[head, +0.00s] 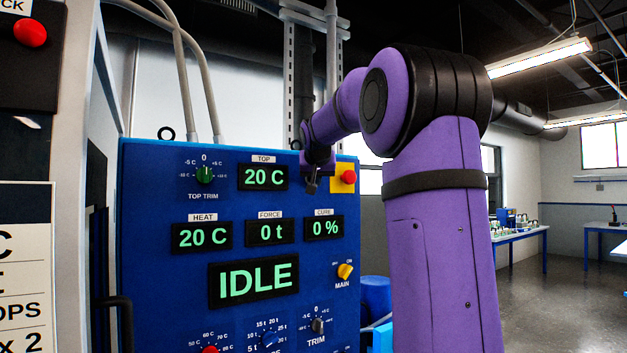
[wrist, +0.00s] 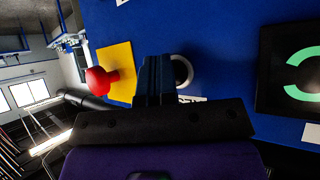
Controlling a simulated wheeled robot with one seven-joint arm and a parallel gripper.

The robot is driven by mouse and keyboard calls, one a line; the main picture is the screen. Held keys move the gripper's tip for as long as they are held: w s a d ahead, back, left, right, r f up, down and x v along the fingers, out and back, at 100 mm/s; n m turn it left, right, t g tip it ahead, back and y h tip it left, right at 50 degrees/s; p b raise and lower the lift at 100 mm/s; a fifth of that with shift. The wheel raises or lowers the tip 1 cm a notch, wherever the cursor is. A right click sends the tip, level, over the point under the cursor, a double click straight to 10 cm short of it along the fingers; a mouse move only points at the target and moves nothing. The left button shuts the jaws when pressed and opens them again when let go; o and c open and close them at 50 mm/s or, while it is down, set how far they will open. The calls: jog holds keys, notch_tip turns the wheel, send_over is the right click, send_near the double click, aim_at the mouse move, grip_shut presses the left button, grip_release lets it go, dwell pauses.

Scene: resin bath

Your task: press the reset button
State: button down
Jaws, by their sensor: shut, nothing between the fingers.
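My gripper (head: 311,184) is shut and empty, in front of the blue control panel (head: 150,290), between the TOP display and a red mushroom button. In the wrist view the closed fingers (wrist: 155,72) point at the panel. A round fitting with a pale ring (wrist: 185,71) sits just right of the fingertips and is partly hidden by them. A white label beside it is mostly covered, so I cannot read whether it is the reset button. I cannot tell whether the fingertips touch it. In the head view my gripper hides this spot.
The red mushroom button (head: 348,177) on its yellow plate is close beside my gripper; it also shows in the wrist view (wrist: 98,80). The main display (head: 253,282) reads IDLE. A yellow MAIN switch (head: 345,271) and several trim knobs are lower on the panel.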

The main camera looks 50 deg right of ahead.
dwell(0.6)
jog(key=shift+s+a, duration=0.2)
jog(key=shift+s, duration=0.55)
jog(key=shift+s+a, duration=0.2)
jog(key=shift+s, duration=0.6)
jog(key=shift+s+a, duration=0.2)
jog(key=shift+s, duration=0.65)
jog(key=shift+s+a, duration=0.2)
jog(key=shift+s, duration=0.6)
jog(key=shift+a, duration=0.1)
jog(key=s+a+f+n+y, duration=0.1)
jog(key=s+a+f, duration=0.1)
jog(key=a, duration=0.4)
jog(key=s+a+f+n+y, duration=0.1)
jog(key=a+f, duration=0.2)
jog(key=a, duration=0.4)
jog(key=s+a+f+n+g+y, duration=0.2)
jog(key=s+a+f+n+y, duration=0.3)
jog(key=s+a+f, duration=1.4)
jog(key=shift+s+a+f+n+y, duration=0.3)
jog(key=shift+s+a+f+n, duration=0.1)
jog(key=shift+s+a+n, duration=0.55)
